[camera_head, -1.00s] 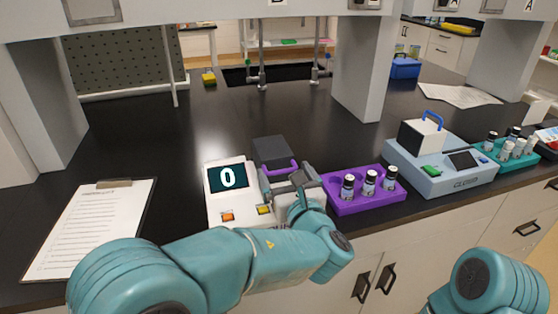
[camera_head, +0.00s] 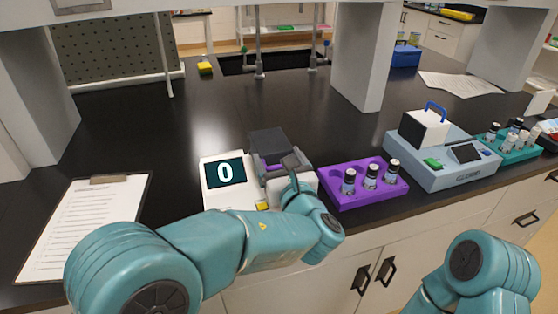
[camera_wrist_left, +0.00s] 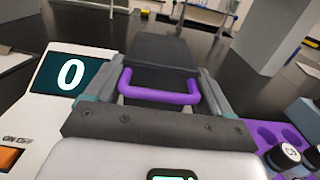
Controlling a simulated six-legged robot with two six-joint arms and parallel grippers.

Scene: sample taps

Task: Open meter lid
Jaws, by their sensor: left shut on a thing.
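The meter (camera_head: 220,196) is a white device with a dark screen reading 0. It stands on the black bench in the head view, and its screen side shows in the wrist view (camera_wrist_left: 30,120). Its dark grey lid (camera_head: 268,141) has a purple handle (camera_wrist_left: 160,95); the lid also fills the upper middle of the wrist view (camera_wrist_left: 160,50). My left gripper (camera_head: 277,162) is shut on the handle, with a finger at each end of it. My forearm hides the meter's front right part. I cannot tell whether the lid is raised. My right gripper is out of view.
A purple rack (camera_head: 340,196) with vials stands just right of the meter. A grey-blue device (camera_head: 465,174) stands further right, beside a teal vial rack (camera_head: 520,153). A clipboard (camera_head: 85,225) lies at left. The bench behind the meter is clear.

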